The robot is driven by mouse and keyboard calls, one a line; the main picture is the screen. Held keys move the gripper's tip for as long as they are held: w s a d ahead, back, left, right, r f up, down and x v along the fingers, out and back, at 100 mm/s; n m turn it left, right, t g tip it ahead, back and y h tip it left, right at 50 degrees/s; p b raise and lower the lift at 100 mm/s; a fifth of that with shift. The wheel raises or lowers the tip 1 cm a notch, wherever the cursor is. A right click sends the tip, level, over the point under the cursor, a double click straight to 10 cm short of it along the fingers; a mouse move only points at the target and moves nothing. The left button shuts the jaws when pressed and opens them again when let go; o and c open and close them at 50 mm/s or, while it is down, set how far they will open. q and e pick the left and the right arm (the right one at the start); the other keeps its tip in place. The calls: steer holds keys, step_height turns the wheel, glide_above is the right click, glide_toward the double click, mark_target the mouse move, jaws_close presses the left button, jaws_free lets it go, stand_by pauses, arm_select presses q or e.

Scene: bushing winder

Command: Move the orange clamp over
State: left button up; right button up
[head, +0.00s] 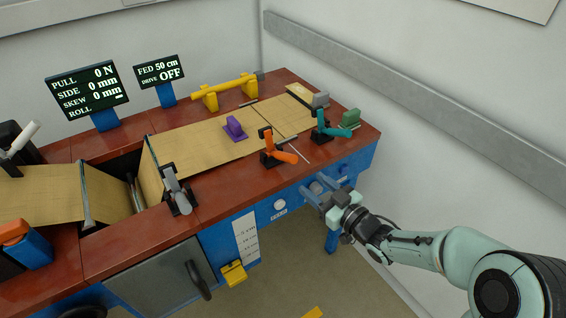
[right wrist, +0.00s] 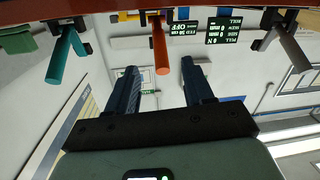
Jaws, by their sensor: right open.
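The orange clamp (head: 281,155) stands on the red bench top near the front edge, on a dark base. Its handle sticks out toward the front right, beside the tan sheet. In the right wrist view, its orange handle (right wrist: 161,52) shows end-on beyond the fingers, roughly between them. My right gripper (head: 319,190) is in front of the bench, just below the top's front edge, lower right of the orange clamp and apart from it. Its two fingers (right wrist: 160,88) are spread in the right wrist view with nothing between them. My left gripper does not show.
A teal clamp (head: 325,127) and a green block (head: 350,118) stand to the right. A grey clamp (head: 177,190) stands to the left. A purple block (head: 234,128) sits on the tan sheet (head: 195,143). The blue bench front carries knobs and a yellow pedal (head: 233,273).

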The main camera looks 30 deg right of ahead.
mark_target(282, 153)
steer(key=shift+n+t, duration=0.3)
steer(key=w, duration=0.4)
steer(key=w+a+r, duration=0.1)
steer(key=w, duration=0.3)
steer(key=w+a, duration=0.1)
steer(key=w, duration=0.4)
steer(key=shift+a+r, duration=0.1)
steer(key=shift+r, duration=0.25)
steer(key=shift+s, duration=0.1)
jaws_close()
